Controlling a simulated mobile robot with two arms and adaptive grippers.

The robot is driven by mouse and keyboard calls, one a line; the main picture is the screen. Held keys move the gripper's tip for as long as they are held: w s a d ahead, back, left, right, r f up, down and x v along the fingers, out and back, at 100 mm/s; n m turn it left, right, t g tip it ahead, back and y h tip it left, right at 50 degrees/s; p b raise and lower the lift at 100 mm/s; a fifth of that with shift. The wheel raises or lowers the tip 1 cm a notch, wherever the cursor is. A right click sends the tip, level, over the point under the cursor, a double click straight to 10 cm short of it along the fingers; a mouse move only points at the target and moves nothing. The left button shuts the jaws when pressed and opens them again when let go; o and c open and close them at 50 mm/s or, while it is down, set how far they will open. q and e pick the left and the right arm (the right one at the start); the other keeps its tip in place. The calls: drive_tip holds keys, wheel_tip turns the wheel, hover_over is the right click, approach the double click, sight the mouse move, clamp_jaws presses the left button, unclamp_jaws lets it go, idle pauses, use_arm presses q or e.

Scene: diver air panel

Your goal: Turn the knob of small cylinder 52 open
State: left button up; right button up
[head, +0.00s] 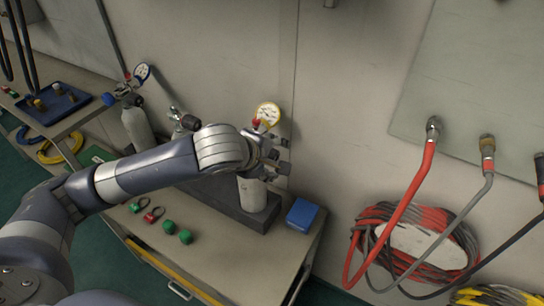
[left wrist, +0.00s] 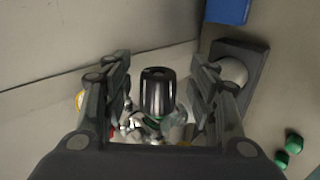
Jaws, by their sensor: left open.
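The white small cylinder (head: 252,196) stands at the right end of a dark block on the bench, and its number cannot be read. A gauge with a red part (head: 267,114) sits above it. My left gripper (head: 272,160) is at its valve, which it mostly hides in the head view. In the left wrist view the black ribbed knob (left wrist: 158,92) stands between the two fingers of the open left gripper (left wrist: 162,88). Gaps show on both sides of the knob. Metal fittings beneath it are partly hidden. My right gripper is not in view.
Two more valve assemblies stand left, one on a grey cylinder (head: 138,129). A blue box (head: 302,214) lies right of the dark block (head: 262,219). Green caps (head: 169,227) lie in front. Red and grey hoses (head: 408,205) hang on the right wall.

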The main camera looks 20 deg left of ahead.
use_arm(q)
drive_tip(key=v, duration=0.7)
drive_tip(key=shift+s, duration=0.15)
